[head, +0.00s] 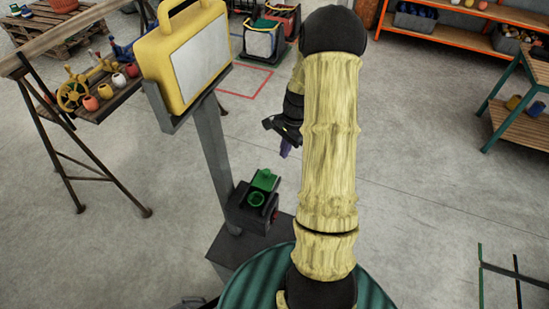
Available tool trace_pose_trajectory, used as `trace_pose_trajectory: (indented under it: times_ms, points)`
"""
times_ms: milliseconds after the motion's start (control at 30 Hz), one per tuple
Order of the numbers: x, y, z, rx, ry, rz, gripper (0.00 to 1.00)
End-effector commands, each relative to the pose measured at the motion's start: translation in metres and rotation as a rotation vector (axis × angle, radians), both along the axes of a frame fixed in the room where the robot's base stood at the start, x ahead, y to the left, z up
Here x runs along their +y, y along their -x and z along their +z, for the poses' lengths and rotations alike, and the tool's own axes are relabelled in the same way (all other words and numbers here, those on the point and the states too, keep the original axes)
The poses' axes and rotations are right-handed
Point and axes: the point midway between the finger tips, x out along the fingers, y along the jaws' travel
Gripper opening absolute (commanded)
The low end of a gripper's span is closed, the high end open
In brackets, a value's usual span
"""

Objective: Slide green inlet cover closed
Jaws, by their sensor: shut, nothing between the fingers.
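The green inlet cover (265,179) is a small flat green plate on top of a dark box (240,215) in the head view. It lies on the far side of a round green inlet (256,199), whose opening shows uncovered. My gripper (285,150) has purple fingertips and points down, above and a little to the right of the cover in the picture. It is shut and empty, and looks apart from the cover. My arm hides part of the gripper's right side.
The dark box stands on a dark grey base (240,250) beside a grey post (215,150) carrying a yellow case (185,55). A trestle table (100,110) with coloured pots stands at left. A red knob (275,215) sits on the box's right side. Open floor (430,160) lies at right.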

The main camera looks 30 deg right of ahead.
Motion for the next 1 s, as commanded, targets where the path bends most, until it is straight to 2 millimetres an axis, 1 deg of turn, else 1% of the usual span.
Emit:
trace_pose_trajectory:
  times_ms: [100,133,233,400,800,1000]
  points:
    - [0.005,0.002,-0.018,0.004,-0.003,0.000,0.00]
    - [0.012,0.003,-0.015,0.003,-0.002,0.003,0.00]
    - [0.028,0.006,-0.017,0.002,-0.003,0.003,0.00]
    - [0.041,0.008,-0.022,0.001,0.000,0.001,0.00]
    - [0.043,0.009,-0.024,-0.001,0.000,-0.001,0.00]
    - [0.042,0.017,-0.024,-0.001,0.000,-0.020,0.00]
